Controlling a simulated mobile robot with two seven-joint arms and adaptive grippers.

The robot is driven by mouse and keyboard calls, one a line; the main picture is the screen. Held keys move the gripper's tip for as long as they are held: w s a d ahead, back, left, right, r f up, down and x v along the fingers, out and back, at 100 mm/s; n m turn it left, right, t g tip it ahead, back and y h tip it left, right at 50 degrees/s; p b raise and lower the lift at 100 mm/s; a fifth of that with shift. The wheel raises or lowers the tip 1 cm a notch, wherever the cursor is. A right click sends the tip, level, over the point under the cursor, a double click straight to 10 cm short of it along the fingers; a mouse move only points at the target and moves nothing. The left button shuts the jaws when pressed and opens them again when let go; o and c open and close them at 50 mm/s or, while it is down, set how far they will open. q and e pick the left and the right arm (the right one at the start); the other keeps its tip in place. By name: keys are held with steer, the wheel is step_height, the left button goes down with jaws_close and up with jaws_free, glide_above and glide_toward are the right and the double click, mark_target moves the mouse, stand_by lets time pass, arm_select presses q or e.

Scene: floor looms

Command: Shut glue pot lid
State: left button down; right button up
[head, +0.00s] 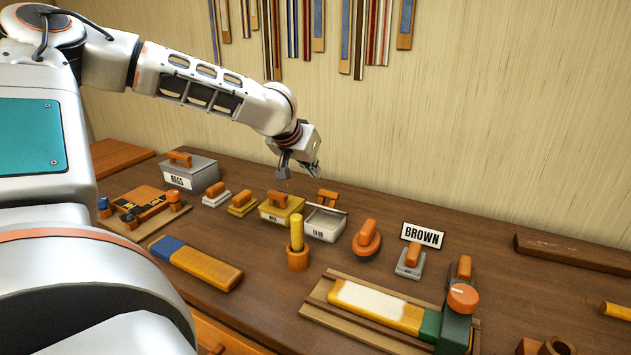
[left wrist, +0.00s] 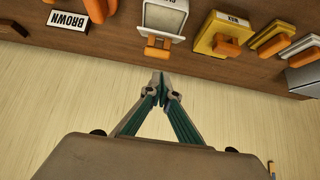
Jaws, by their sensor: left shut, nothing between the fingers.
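The glue pot (head: 322,228) is a small grey box with a GLUE label, standing on the bench beside a yellow box. Its lid (head: 328,208) looks raised at the back, with an orange handle (head: 328,197). In the left wrist view the glue pot (left wrist: 165,18) shows a pale inside, and the orange handle (left wrist: 158,46) juts from its wall-side edge. My left gripper (head: 315,172) is above and behind the pot, near the wall. In the left wrist view its fingertips (left wrist: 160,82) are together and empty, apart from the handle. My right gripper is not in view.
The yellow box (head: 281,209) stands close left of the pot, and an orange-handled brush (head: 367,240) close right. A wooden cup with a yellow stick (head: 297,250) stands in front. A BROWN sign (head: 422,235) is farther right. The wall (head: 450,130) rises behind the bench.

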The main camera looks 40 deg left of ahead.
arm_select(q)
steer(key=b, duration=0.2)
glide_above(322, 201)
step_height(322, 201, down, 7)
steer(key=shift+d+f, duration=0.1)
steer(key=shift+s+d+f, duration=0.25)
steer(key=shift+s+f, duration=0.65)
steer(key=shift+s, duration=0.1)
steer(key=shift+s+d+f, duration=0.1)
steer(key=shift+s+f, duration=0.05)
steer(key=shift+f, duration=0.2)
